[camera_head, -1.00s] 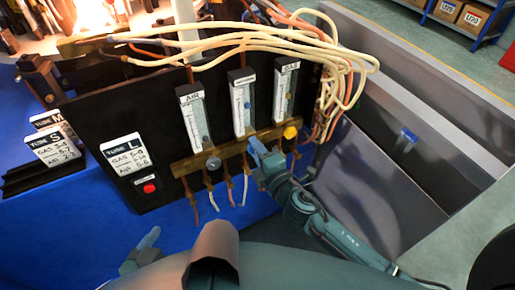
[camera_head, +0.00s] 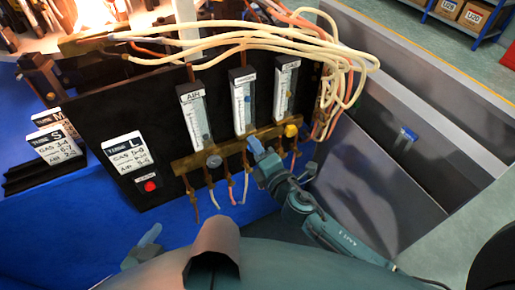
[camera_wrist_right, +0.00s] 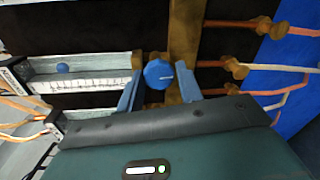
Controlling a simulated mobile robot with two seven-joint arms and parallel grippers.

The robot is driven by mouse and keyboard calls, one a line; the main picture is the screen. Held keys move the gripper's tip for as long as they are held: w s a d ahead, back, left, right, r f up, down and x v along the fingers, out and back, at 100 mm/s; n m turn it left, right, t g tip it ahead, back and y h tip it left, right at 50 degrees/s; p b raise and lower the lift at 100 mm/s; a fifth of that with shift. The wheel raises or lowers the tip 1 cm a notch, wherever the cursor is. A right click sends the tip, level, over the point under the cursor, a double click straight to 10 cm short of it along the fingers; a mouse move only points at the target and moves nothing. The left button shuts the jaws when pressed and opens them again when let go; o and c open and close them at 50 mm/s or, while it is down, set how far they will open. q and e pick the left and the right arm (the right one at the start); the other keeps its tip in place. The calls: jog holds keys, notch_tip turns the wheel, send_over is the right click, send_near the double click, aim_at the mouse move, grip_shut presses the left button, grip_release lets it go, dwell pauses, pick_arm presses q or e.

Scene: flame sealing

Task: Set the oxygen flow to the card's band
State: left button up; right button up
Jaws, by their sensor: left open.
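Three flowmeters stand on a black panel: air (camera_head: 193,107), oxygen (camera_head: 242,101) in the middle, and gas (camera_head: 285,88). The oxygen meter's blue float (camera_wrist_right: 62,68) sits toward its labelled upper end in the right wrist view; the scale figures are too small to read. My right gripper (camera_head: 257,148) is at the oxygen knob. In the right wrist view, its open fingers stand on either side of the blue knob (camera_wrist_right: 158,74), with small gaps showing. Card L (camera_head: 127,153) stands left of the meters; its oxygen line is not clearly legible. My left gripper (camera_head: 146,243) is open, empty and low, away from the panel.
Cards S (camera_head: 57,143) and M (camera_head: 50,118) stand at the left. A red button (camera_head: 150,186) is below card L. The grey air knob (camera_head: 214,160) and yellow gas knob (camera_head: 291,130) flank my right gripper. Pale hoses (camera_head: 220,40) arch above; thin tubes hang below.

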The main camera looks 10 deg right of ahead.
jog(key=o, duration=0.3)
pick_arm(q)
jog(key=shift+s+a+r+b, duration=0.2)
jog(key=shift+a+b, duration=0.1)
jog(key=shift+b, duration=0.25)
pick_arm(e)
jog(key=v, duration=1.3)
jog(key=shift+s, duration=0.1)
pick_arm(q)
jog(key=shift+w, duration=0.1)
